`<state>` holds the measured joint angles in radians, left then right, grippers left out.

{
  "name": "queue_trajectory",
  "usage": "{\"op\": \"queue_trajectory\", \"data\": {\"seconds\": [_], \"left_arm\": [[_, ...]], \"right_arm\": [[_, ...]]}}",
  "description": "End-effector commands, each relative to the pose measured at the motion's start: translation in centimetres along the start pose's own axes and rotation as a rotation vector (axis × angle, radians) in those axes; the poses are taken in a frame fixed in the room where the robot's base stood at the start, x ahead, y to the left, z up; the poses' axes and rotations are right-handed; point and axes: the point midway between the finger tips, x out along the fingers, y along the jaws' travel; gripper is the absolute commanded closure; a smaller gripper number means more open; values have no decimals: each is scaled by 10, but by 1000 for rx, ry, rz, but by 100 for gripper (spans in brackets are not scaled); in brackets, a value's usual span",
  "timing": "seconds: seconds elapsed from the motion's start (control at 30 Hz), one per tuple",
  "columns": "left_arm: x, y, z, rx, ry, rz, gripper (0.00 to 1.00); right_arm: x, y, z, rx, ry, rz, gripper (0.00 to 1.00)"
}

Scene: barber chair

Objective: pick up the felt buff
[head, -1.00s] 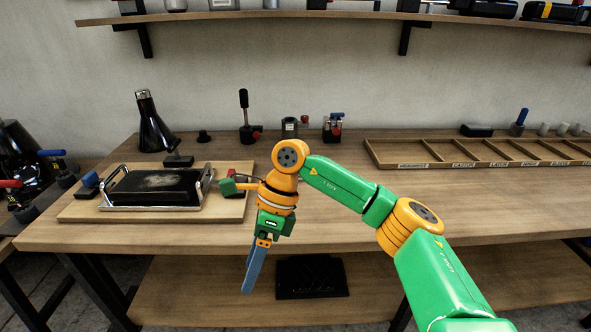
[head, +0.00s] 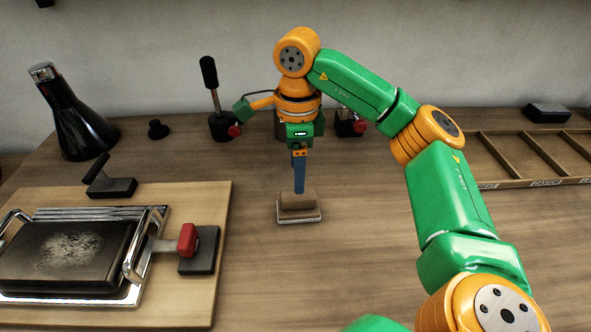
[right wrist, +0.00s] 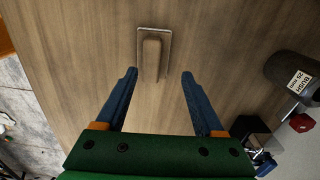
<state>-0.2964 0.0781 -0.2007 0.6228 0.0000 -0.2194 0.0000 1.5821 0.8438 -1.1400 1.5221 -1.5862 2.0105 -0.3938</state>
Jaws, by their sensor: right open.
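The felt buff (head: 299,209) is a small block with a brown wooden grip on a pale flat base. It lies on the bench top in the middle of the head view. In the right wrist view the felt buff (right wrist: 152,55) lies just beyond the fingertips, between their lines. My right gripper (head: 299,189) points down over it, with its blue fingers seen edge-on in the head view. In the right wrist view the gripper (right wrist: 159,73) is open, with bare wood between its fingers. Whether the tips reach the grip's height is unclear. My left gripper is out of view.
A board (head: 212,255) with a chrome-framed dark block (head: 65,257) and red-knobbed clamp (head: 187,240) lies at left. Behind stand a dark flask (head: 75,120) and a lever tool (head: 213,105). A divided tray (head: 530,155) is at right. Bench around the buff is clear.

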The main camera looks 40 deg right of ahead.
Motion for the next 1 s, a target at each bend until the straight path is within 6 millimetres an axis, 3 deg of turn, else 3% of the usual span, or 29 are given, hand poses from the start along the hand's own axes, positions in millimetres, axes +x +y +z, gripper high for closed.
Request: {"op": "queue_trajectory", "data": {"seconds": [0.17,0.37,0.5,0.73,1.0], "left_arm": [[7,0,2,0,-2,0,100],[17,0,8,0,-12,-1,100],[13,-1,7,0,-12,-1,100],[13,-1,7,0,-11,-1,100],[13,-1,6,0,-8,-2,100]], "right_arm": [[14,1,0,-1,1,2,30],[51,9,-2,-3,2,4,30],[68,9,-2,1,1,2,30],[71,9,-2,0,-1,0,30],[71,8,-2,0,-1,0,100]]}}
